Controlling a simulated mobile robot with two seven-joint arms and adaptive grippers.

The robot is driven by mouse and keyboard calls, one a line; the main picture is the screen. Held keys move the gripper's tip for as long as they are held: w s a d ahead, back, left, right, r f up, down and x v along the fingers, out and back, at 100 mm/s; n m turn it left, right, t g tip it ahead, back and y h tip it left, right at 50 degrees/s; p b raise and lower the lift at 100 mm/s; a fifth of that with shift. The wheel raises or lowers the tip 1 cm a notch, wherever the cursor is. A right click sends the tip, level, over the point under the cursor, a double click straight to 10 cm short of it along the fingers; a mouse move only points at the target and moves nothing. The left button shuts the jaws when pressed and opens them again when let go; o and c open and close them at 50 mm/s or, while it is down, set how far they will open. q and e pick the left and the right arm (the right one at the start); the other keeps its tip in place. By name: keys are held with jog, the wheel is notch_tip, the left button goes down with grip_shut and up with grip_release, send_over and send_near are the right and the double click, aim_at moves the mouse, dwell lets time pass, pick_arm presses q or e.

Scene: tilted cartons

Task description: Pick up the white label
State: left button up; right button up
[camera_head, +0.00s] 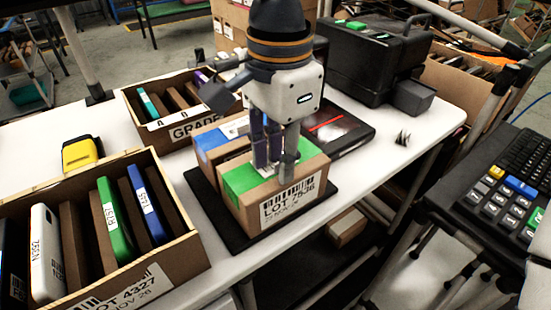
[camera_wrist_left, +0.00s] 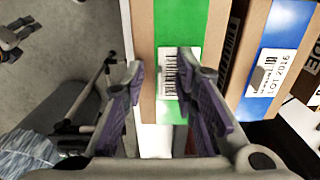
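A carton with a green strip (camera_head: 240,180) stands on a black mat (camera_head: 330,190) on the white table. A small white barcode label (camera_wrist_left: 166,85) lies on its green top; in the head view it is mostly hidden behind my fingers. A larger white label reading LOT 7536 (camera_head: 290,203) is on the carton's front. My left gripper (camera_head: 275,160) points down over the carton top. In the left wrist view its fingers (camera_wrist_left: 160,65) are apart, one on each side of the small label, with nothing visibly held. Contact with the carton cannot be told.
A blue-striped carton (camera_head: 208,138) stands right behind the green one. An open box of cases (camera_head: 150,260) is at front left, and another box (camera_head: 160,135) behind. A black case (camera_head: 360,60) stands at back right. The table's right end is mostly clear.

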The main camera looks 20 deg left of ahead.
pick_arm(q)
grip_shut()
jog(key=shift+r, duration=0.15)
notch_tip(320, 180, up, 2)
jog(key=shift+r, duration=0.2)
jog(key=s+d+r, duration=0.3)
jog(key=s+r, duration=0.3)
jog(key=r, duration=0.2)
jog(key=s+d+r, duration=0.4)
jog(key=s+r, duration=0.2)
jog(key=r, duration=0.2)
jog(key=shift+s+r, duration=0.15)
jog(key=shift+r, duration=0.2)
jog(key=shift+d, duration=0.1)
